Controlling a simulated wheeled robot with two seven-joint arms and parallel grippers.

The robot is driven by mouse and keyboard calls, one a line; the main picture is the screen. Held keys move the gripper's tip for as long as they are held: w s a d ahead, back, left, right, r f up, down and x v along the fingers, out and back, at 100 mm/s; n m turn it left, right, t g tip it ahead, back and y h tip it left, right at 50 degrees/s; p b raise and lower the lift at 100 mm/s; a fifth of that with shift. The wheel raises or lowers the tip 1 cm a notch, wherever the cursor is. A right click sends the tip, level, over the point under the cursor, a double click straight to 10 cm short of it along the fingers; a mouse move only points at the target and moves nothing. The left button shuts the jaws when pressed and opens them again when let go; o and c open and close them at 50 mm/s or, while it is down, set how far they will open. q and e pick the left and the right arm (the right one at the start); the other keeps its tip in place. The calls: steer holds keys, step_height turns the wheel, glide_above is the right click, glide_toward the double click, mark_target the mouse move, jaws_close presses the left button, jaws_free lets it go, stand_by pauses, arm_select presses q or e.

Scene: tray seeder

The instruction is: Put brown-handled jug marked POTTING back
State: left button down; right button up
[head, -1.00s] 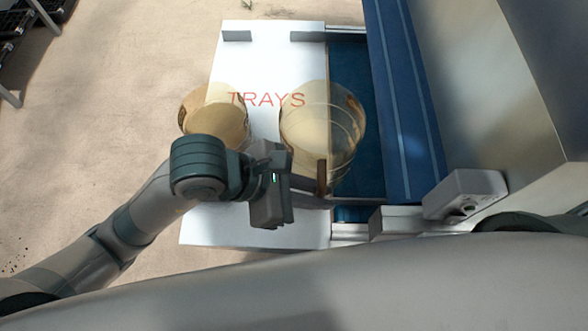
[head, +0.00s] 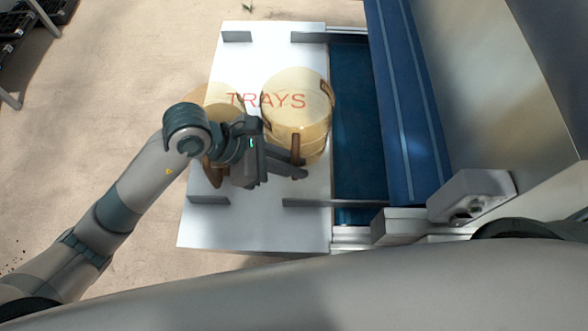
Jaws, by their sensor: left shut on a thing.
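A see-through, yellowish jug (head: 298,95) with brown handles is at the white plate's right part, close to its edge by the blue belt. My left gripper (head: 299,168) is shut on its near brown handle (head: 295,148). I cannot tell whether the jug's base touches the plate. A second, similar jug (head: 220,97) stands just to its left, partly hidden behind my left wrist, with a brown handle (head: 208,172) showing below. No POTTING mark is readable on either jug. My right gripper is not in view.
The white plate (head: 258,222) bears red TRAYS lettering, seen through the jugs, and has low grey stops (head: 208,199). A blue belt (head: 356,130) and blue panel (head: 412,110) lie to the right. The plate's near part is clear. Black trays (head: 18,22) show at top left.

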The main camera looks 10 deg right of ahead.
arm_select(q)
step_height(320, 180, down, 3)
steer(key=shift+f+p, duration=0.15)
steer(key=shift+p, duration=0.65)
steer(key=shift+f, duration=0.45)
steer(key=c, duration=1.8)
jaws_free()
steer(key=shift+o, duration=0.2)
